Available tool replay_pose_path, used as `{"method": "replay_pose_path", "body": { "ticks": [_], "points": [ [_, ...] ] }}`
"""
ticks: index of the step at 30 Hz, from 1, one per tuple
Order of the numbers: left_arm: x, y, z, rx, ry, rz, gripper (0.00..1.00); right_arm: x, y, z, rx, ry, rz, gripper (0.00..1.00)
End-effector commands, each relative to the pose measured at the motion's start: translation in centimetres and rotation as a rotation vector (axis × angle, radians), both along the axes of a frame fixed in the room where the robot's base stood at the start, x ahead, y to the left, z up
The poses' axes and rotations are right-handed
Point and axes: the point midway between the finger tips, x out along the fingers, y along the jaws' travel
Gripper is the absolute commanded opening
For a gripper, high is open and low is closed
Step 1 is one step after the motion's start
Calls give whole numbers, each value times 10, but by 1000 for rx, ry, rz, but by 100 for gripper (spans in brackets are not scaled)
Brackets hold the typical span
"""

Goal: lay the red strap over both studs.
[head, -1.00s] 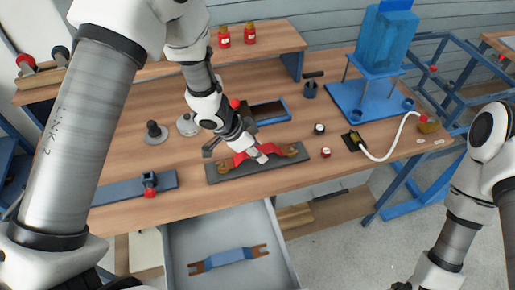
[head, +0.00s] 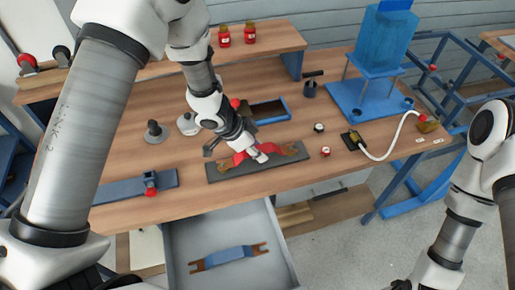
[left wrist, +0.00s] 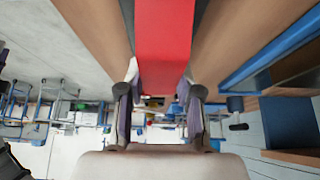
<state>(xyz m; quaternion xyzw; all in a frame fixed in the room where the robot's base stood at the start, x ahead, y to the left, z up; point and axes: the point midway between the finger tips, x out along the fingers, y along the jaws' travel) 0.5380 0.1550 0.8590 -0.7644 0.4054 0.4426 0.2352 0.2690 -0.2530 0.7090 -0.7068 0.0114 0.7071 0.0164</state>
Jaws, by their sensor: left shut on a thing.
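The red strap (head: 241,158), with copper-coloured ends, is over the dark grey plate (head: 272,167) near the front edge of the bench. My left gripper (head: 258,154) is shut on its middle from above. In the left wrist view the red strap (left wrist: 163,45) runs between the two fingers. The strap is at or just above the plate; I cannot tell whether it touches. The studs are not clearly visible, so I cannot tell how the strap ends sit on them. My right gripper is out of view; only part of that arm shows at the right.
An open drawer (head: 180,238) below the front edge holds a blue strap (head: 228,257). A blue-edged tray (head: 287,108) is behind the plate. A blue stand (head: 372,98) is at the back right.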

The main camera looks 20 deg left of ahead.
Motion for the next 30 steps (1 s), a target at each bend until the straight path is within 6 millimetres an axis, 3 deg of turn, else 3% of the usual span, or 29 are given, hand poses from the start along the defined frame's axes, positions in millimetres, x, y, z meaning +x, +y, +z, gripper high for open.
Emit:
{"method": "replay_pose_path", "body": {
  "ticks": [23,24,26,27,30],
  "points": [
    [0,0,-8,0,0,0,0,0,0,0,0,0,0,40],
    [0,0,-8,0,0,0,38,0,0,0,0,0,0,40],
    [0,0,-8,0,0,0,59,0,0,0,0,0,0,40],
    [0,0,-8,0,0,0,64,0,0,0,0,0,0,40],
    [0,0,-8,0,0,0,64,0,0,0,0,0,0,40]
  ]
}}
